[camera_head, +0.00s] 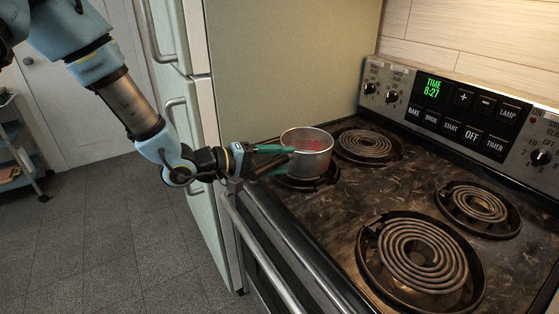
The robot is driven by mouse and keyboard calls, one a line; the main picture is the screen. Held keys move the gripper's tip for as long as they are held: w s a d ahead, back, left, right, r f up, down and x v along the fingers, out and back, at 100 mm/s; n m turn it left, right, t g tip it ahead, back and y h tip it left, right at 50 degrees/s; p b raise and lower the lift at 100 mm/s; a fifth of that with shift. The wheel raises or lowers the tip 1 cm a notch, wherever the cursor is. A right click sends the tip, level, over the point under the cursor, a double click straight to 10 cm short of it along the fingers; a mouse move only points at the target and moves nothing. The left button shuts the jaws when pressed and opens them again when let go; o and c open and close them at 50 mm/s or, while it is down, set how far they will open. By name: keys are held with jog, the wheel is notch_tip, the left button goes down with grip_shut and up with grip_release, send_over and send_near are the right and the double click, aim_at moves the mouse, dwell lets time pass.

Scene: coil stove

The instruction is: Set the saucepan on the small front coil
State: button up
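The saucepan (310,163) is a small grey metal pan, upright, with something reddish showing inside. It is at the small front coil (312,184) on the near left of the stove, covering most of it. Only the dark rim around that coil shows, and I cannot tell whether the pan's base touches it. My gripper (291,154) comes in from the left, its green fingertips at the pan's near left side. A dark part, perhaps the handle, shows between the fingers. Whether they grip it is not clear.
A back left coil (366,146), a large front right coil (422,257) and a back right coil (478,204) are bare. The control panel (460,110) stands behind them. The oven handle (262,256) runs along the front. A pale green fridge (285,70) stands left of the stove.

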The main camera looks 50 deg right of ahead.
jog(key=b+v, duration=0.2)
jog(key=v, duration=1)
jog(key=w+a+f+n+t+y, duration=0.1)
jog(key=w+a+f+t+y, duration=0.1)
jog(key=w+a+t, duration=0.35)
jog(key=w+a+f+t+y, duration=0.1)
jog(key=w+a+t, duration=0.15)
jog(key=w, duration=0.55)
jog(key=w+a+n+t+y, duration=0.2)
jog(key=w+a+t+y, duration=0.35)
jog(key=a, duration=0.85)
jog(key=s+a+g+y, duration=0.2)
jog(key=s+a, duration=0.2)
jog(key=a, duration=0.5)
jog(key=s+a+r+n+g+y, duration=0.1)
jog(key=s+a+g+y, duration=0.2)
jog(key=a, duration=0.6)
jog(key=shift+s+n+g, duration=0.3)
jog(key=shift+s+g, duration=0.05)
jog(key=shift+s, duration=0.15)
